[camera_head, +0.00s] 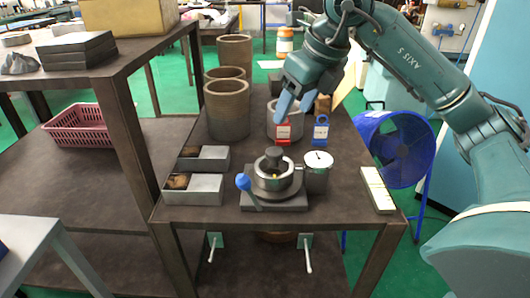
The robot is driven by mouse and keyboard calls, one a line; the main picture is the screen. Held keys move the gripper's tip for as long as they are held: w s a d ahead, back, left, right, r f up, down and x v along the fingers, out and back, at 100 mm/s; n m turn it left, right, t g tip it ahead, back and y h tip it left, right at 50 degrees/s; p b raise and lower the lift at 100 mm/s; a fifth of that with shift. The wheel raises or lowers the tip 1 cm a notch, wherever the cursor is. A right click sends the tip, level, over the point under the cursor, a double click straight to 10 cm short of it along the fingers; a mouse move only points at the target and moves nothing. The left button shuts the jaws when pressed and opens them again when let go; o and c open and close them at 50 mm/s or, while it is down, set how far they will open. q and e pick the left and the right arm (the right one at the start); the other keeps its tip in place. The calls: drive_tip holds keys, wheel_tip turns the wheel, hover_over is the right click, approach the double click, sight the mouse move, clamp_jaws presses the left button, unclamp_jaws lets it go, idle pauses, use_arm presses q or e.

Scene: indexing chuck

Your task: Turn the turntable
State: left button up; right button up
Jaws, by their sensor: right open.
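The turntable (291,199) is a dark grey round plate on a square base near the front of the brown table. A metal ring with a dark cylindrical part (273,159) sits on it. A lever with a blue knob (243,181) sticks out at its front left. A round white dial (318,158) stands close at its right. My right gripper (293,106) is open, pointing down above and behind the turntable, clear of it, over a brown cylinder. My left gripper is out of view.
Several brown cylinders (228,110) stand behind. A red tag (283,133) and a blue tag (321,131) stand behind the turntable. A pale strip (377,189) lies at the right edge. A blue fan (403,150) is beyond the table.

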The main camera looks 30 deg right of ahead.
sight(275, 151)
drive_tip(key=x, duration=0.4)
drive_tip(key=b+x, duration=0.1)
drive_tip(key=x, duration=0.7)
drive_tip(key=shift+w+d+f+b, duration=0.25)
drive_tip(key=shift+d+f+b, duration=0.05)
drive_tip(key=shift+d+f, duration=0.1)
drive_tip(key=shift+c, duration=0.4)
drive_tip(key=c, duration=0.9)
